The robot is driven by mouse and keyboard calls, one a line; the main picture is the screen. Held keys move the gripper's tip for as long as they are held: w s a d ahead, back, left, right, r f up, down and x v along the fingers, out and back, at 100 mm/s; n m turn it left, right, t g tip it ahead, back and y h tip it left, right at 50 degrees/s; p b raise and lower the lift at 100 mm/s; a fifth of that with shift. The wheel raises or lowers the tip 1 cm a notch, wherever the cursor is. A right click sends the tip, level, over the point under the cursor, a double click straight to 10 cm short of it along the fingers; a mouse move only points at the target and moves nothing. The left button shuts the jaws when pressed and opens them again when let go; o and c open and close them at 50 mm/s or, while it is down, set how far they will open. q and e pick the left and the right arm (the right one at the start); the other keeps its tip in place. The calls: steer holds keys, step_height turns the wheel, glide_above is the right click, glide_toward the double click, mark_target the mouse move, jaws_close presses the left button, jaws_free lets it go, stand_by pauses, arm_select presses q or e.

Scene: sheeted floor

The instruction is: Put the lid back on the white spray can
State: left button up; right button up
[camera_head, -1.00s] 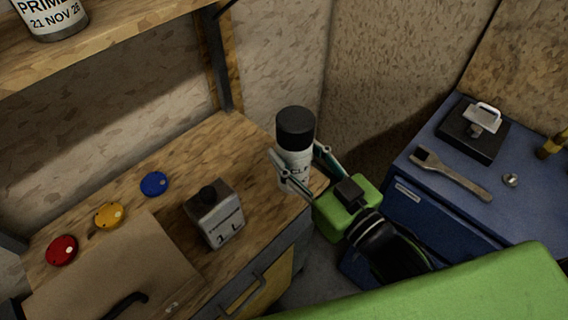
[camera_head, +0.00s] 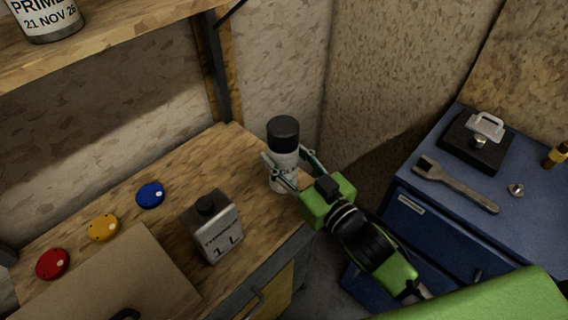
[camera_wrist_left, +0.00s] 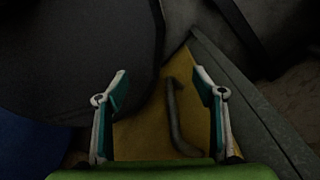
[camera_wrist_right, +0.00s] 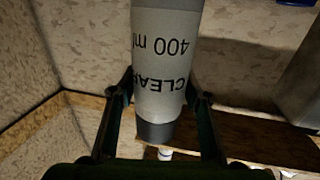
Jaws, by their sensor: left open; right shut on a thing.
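The white spray can (camera_head: 283,171) is upright at the right part of the wooden bench, with a black lid (camera_head: 283,133) on its top end. I cannot tell if its base touches the bench. My right gripper (camera_head: 284,172) is shut around the can's body below the lid. The right wrist view shows the can (camera_wrist_right: 163,60) upside down, with "CLEAR 400 ml" on it and the dark lid (camera_wrist_right: 157,131) at the lower end. My left gripper (camera_wrist_left: 160,88) is open and empty; it is outside the head view.
On the bench (camera_head: 178,170) stand a grey 1 L bottle (camera_head: 213,228) and red (camera_head: 53,264), yellow (camera_head: 103,227) and blue (camera_head: 150,195) discs. A blue cabinet (camera_head: 535,225) at right holds a wrench (camera_head: 456,186) and a black block. A shelf with a primer tin (camera_head: 45,22) overhangs upper left.

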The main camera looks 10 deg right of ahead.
mark_target(292, 174)
steer(key=f, duration=0.3)
steer(key=shift+w+f, duration=0.1)
steer(key=shift+w, duration=0.1)
steer(key=shift+f, duration=0.1)
steer(key=shift+f, duration=0.15)
steer(key=o, duration=1.6)
steer(key=shift+s, duration=0.1)
steer(key=shift+b+v, duration=0.95)
steer(key=shift+v, duration=5)
